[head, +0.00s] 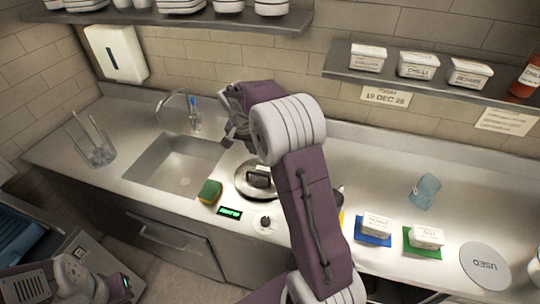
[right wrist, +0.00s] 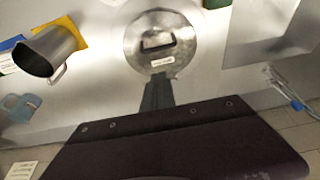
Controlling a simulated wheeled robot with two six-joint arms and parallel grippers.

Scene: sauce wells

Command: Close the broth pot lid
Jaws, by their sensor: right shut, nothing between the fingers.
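The broth pot (head: 240,191) is set in the counter, with its round metal lid (head: 272,194) and dark handle (head: 258,177). The lid looks flat over the pot, but part of it is hidden by my right arm, and I cannot tell whether it is fully seated. In the right wrist view the lid (right wrist: 185,58) shows as a round disc with a handle and a small white label. My right gripper (head: 233,130) is above and behind the pot, apart from the lid. Its fingers (right wrist: 157,84) are together and empty. My left gripper is outside the view.
A green-yellow sponge (head: 209,192), a lit display (head: 229,212) and a knob (head: 265,222) are near the pot. The sink (head: 178,165) is left. A metal jug (right wrist: 48,52), blue cup (head: 425,191), and white tubs on blue (head: 373,240) and green mats are right.

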